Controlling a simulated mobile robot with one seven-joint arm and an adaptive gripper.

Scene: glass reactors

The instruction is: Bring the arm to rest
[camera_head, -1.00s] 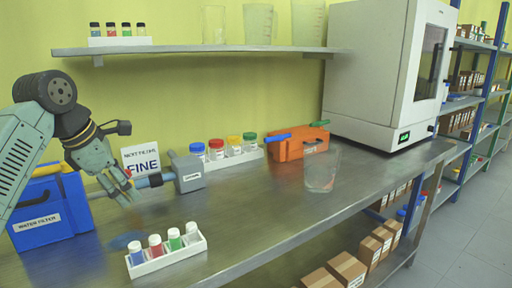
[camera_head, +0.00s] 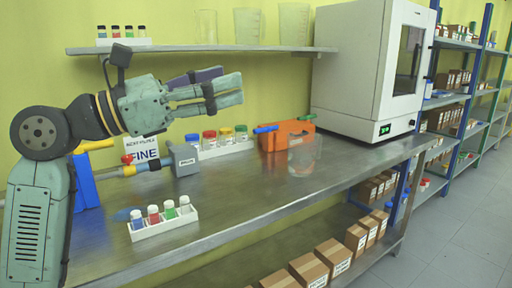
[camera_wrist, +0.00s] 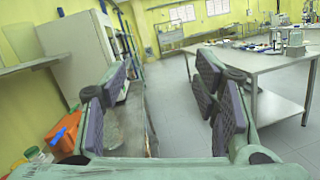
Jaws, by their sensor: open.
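My gripper (camera_head: 238,90) is raised above the left part of the metal bench (camera_head: 255,192) in the head view. It points to the right and sits a little below the wall shelf. Its fingers are apart with nothing between them. In the wrist view its two dark-padded fingers (camera_wrist: 165,105) stand wide apart, with grey floor showing between them. The arm is bent at the left, partly in front of a blue box (camera_head: 86,185).
A white rack of small vials (camera_head: 163,220) stands at the front of the bench. A grey device (camera_head: 184,160), coloured-lid jars (camera_head: 225,140), an orange box (camera_head: 286,136), a clear beaker (camera_head: 303,160) and a white cabinet (camera_head: 350,70) stand behind. The shelf (camera_head: 220,50) is close above.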

